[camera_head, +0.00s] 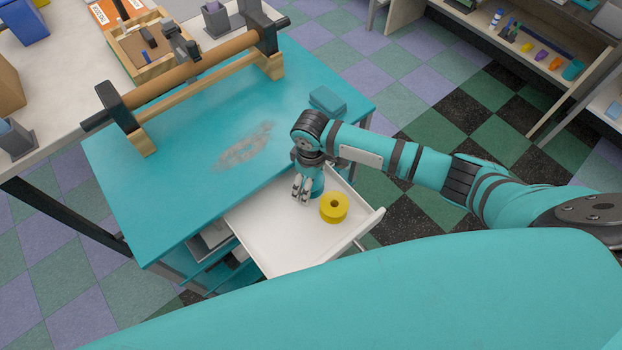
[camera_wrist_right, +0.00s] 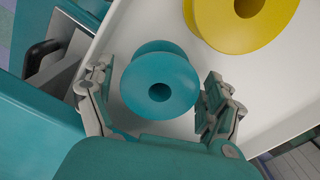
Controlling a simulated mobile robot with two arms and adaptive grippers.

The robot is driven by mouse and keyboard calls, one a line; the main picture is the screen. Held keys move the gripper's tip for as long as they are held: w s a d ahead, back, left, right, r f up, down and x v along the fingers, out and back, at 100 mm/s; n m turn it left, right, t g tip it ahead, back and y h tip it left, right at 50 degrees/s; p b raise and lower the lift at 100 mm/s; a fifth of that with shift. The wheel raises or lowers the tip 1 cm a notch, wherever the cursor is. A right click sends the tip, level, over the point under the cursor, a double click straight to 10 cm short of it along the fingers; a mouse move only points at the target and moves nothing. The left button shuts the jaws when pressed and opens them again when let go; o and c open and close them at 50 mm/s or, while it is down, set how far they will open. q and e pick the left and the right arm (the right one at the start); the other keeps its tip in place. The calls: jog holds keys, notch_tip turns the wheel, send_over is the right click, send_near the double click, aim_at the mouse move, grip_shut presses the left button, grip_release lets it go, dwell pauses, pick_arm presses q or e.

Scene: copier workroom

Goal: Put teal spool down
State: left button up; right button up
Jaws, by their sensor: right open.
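The teal spool (camera_wrist_right: 150,75) stands in the white open drawer (camera_head: 265,222), its round end with the dark hole facing up. In the head view the spool (camera_head: 317,183) is partly hidden by my right gripper (camera_head: 303,188). In the right wrist view my right gripper (camera_wrist_right: 157,100) is open, with one finger on each side of the spool and gaps between the fingers and its rim. A yellow spool (camera_head: 334,208) is close beside the teal one in the drawer. My left gripper is not in view.
The drawer juts out from a teal cabinet (camera_head: 190,185). On its top are a wooden roller on a stand (camera_head: 195,66) and a teal box (camera_head: 328,101). The drawer's left part is bare. Shelves (camera_head: 560,80) stand at the far right.

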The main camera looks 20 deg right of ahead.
jog(key=shift+r, duration=0.1)
notch_tip(320, 180, up, 12)
dwell(0.5)
jog(key=shift+r, duration=0.1)
dwell(0.4)
